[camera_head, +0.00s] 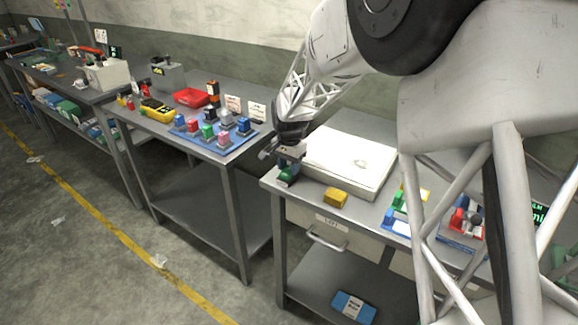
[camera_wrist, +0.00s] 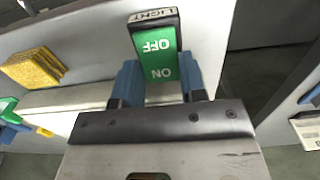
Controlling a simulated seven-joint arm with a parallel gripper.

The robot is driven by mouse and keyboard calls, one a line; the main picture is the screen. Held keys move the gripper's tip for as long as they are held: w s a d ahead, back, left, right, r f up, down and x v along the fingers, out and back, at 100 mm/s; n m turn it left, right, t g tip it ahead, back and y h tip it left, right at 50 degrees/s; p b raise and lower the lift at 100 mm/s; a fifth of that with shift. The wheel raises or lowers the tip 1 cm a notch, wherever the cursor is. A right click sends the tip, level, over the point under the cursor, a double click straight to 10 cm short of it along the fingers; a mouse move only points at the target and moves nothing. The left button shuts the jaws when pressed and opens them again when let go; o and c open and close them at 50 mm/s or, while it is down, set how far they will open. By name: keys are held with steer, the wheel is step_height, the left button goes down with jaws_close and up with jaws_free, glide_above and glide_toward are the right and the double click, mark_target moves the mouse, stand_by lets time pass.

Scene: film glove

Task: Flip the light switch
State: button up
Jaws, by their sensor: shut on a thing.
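The light switch (camera_wrist: 158,58) is a dark housing marked LIGHT with a green rocker. The rocker reads OFF at the end near the label and ON at the end near my gripper, upside down in the wrist view. In the head view the switch (camera_head: 287,175) shows as a small green and dark block at the left front corner of the bench. My gripper (camera_wrist: 160,80) has its blue fingers on both sides of the switch's ON end and is shut on it. In the head view my gripper (camera_head: 288,152) is right above the switch and partly hides it.
A yellow sponge (camera_head: 335,198) lies close to the right of the switch. A white flat box (camera_head: 348,173) lies behind it. Blue trays (camera_head: 398,222) with small parts are farther right. A gap separates this bench from the left bench, which holds a blue mat (camera_head: 222,148) with several blocks.

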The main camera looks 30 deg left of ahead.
mark_target(289, 169)
steer(key=o, duration=0.9)
steer(key=shift+r, duration=0.15)
steer(key=shift+w+r, duration=0.1)
steer(key=shift+r, duration=3.65)
